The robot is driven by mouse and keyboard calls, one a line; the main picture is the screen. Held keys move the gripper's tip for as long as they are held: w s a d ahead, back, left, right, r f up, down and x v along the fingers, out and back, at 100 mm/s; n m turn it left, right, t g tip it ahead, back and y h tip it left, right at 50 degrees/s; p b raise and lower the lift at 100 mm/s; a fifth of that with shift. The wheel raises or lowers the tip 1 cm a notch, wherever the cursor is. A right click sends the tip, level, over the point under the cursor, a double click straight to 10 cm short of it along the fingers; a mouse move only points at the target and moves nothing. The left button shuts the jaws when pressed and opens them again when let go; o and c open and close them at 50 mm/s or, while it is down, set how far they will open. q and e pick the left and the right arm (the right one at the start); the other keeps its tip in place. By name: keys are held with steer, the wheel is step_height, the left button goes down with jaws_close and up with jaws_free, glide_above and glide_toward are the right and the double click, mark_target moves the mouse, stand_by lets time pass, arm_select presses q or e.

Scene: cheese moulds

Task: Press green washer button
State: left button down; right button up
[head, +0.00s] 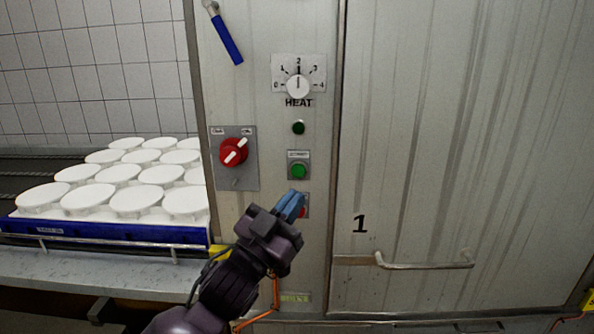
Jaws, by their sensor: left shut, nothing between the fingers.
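The green washer button (299,171) sits in a small grey plate on the narrow metal panel, in the middle of the head view. My left gripper (293,203) is shut and empty, its blue fingertips just below the green button. I cannot tell whether the fingertips touch the panel. The gripper partly hides a red button (303,212) under the green one. My right gripper is not in view.
Above are a small green light (298,128) and the heat dial (298,86). A red rotary switch (234,152) is to the left. The washer door (450,130) with its handle (424,265) is right. A blue tray (110,233) of white moulds stands left.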

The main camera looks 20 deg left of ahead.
mark_target(298, 171)
arm_select(q)
steer(key=shift+w, duration=0.1)
stand_by(0.3)
steer(key=w, duration=0.2)
steer(key=w+a+b, duration=0.1)
steer(key=w, duration=0.2)
steer(key=w+a+b, duration=0.1)
steer(key=w, duration=0.2)
steer(key=shift+w+a, duration=0.1)
steer(key=shift+a, duration=0.1)
stand_by(0.5)
stand_by(0.6)
